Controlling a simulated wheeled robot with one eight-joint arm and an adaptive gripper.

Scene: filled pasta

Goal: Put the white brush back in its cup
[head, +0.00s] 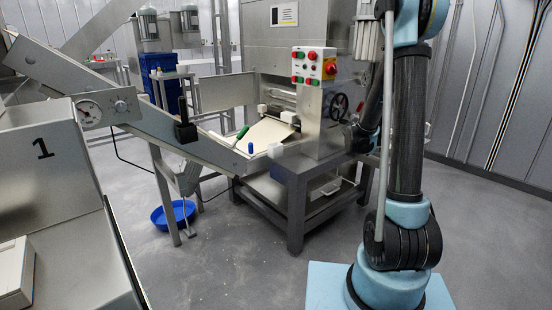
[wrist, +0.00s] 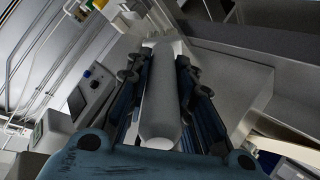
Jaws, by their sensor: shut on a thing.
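In the wrist view my gripper (wrist: 162,75) has its dark fingers on both sides of a pale, rounded cylinder, which I take for the white brush (wrist: 160,105). The fingers are shut on it, and it lies lengthwise between them. In the head view I cannot clearly tell the gripper or the brush from my arm at the right. I cannot identify the brush's cup for sure. A small black holder (head: 186,132) with a dark upright stick sits on the sloping conveyor.
The steel machine (head: 318,115) has a button panel (head: 314,66) and a handwheel (head: 338,106). A small blue item (head: 250,148) and a green-handled item (head: 243,132) lie by the pale sheet (head: 265,133). A blue bowl (head: 173,214) is on the floor. The front floor is clear.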

